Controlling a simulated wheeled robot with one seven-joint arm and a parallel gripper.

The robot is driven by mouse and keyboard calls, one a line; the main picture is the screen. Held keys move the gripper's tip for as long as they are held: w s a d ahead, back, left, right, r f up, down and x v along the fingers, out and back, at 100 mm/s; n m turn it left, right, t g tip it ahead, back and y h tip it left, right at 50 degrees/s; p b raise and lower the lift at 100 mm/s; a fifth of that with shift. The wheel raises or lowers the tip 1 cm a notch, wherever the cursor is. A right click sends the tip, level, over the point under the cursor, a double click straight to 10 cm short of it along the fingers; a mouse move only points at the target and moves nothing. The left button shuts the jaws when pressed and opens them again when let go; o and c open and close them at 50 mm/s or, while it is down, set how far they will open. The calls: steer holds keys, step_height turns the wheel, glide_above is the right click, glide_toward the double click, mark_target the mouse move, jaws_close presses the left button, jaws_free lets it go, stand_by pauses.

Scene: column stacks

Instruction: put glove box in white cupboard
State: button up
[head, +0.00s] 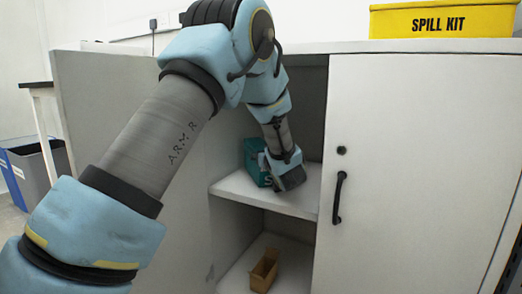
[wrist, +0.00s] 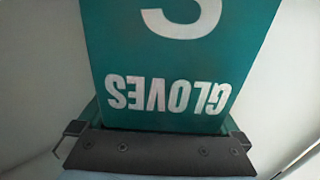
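The teal glove box (head: 254,160) is inside the white cupboard (head: 262,189), upright at the upper shelf. My gripper (head: 287,172) is right at the box's front and covers part of it. In the wrist view the box (wrist: 175,75) fills the middle, with white "GLOVES" lettering upside down. My gripper's dark edge (wrist: 160,150) lies across the bottom, close against the box. Whether the fingers press on the box, and whether its base rests on the shelf, I cannot tell.
The cupboard's left door (head: 105,100) stands open; its right door (head: 400,160), with a black handle, is shut. A small brown open box (head: 264,271) sits in the lower compartment. A yellow spill kit (head: 440,20) is on top. Bins (head: 38,172) stand at the left.

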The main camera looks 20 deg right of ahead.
steer(key=s+a+p, duration=0.1)
steer(key=s+p, duration=0.2)
steer(key=s, duration=0.9)
steer(key=shift+a, duration=0.2)
steer(key=shift+s, duration=0.1)
